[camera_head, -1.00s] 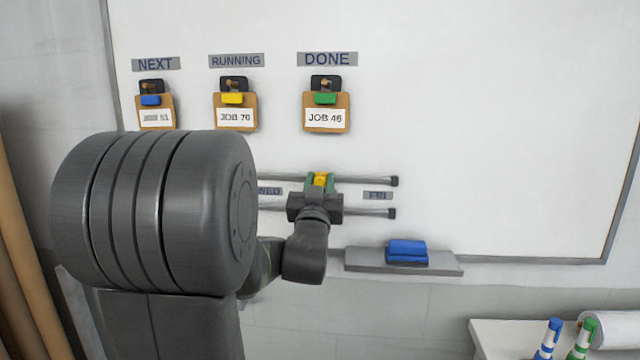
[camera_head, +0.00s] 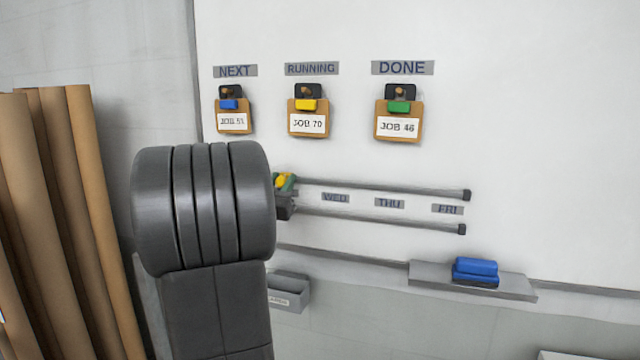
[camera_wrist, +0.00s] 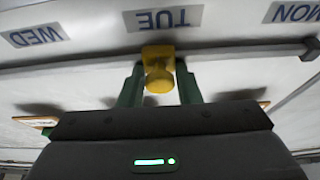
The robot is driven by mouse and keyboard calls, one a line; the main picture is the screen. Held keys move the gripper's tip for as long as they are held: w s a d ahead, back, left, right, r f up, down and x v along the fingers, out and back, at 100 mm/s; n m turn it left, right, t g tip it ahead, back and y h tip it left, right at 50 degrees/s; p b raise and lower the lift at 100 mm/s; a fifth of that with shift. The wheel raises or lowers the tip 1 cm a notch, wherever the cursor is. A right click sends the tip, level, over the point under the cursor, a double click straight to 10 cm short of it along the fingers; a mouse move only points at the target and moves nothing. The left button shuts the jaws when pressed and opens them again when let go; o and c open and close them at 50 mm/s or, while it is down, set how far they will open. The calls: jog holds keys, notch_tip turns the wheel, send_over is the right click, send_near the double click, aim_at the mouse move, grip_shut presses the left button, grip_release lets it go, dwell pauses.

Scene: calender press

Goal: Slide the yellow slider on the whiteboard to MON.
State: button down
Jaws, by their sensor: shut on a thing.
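The yellow slider (camera_head: 283,181) sits on the upper of two grey rails on the whiteboard (camera_head: 540,120). In the wrist view the slider's yellow knob (camera_wrist: 158,75) is between the green fingers of my gripper (camera_wrist: 158,90), which is shut on it. The slider is beside the TUE label (camera_wrist: 163,19). The MON label (camera_wrist: 294,11) is at the right of the wrist view, and the WED label (camera_wrist: 35,36) at its left. In the head view my arm hides the rails' left part, with MON and TUE. My gripper (camera_head: 284,190) shows only partly there.
Job cards hang above the rails, one of them JOB 70 (camera_head: 308,121). A ledge (camera_head: 425,272) with a blue eraser (camera_head: 475,270) juts out below right. A grey bin (camera_head: 290,290) is below the board. Brown rolls (camera_head: 50,220) stand at the left.

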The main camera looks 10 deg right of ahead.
jog(key=w+a+p, duration=0.1)
jog(key=w+a, duration=0.4)
jog(key=a, duration=0.3)
jog(key=c, duration=1.3)
grip_release()
jog(key=shift+d, duration=0.1)
jog(key=shift+s, duration=0.15)
jog(key=b+v, duration=0.3)
jog(key=v, duration=1)
jog(key=shift+s+a+f, duration=0.2)
jog(key=shift+a, duration=0.1)
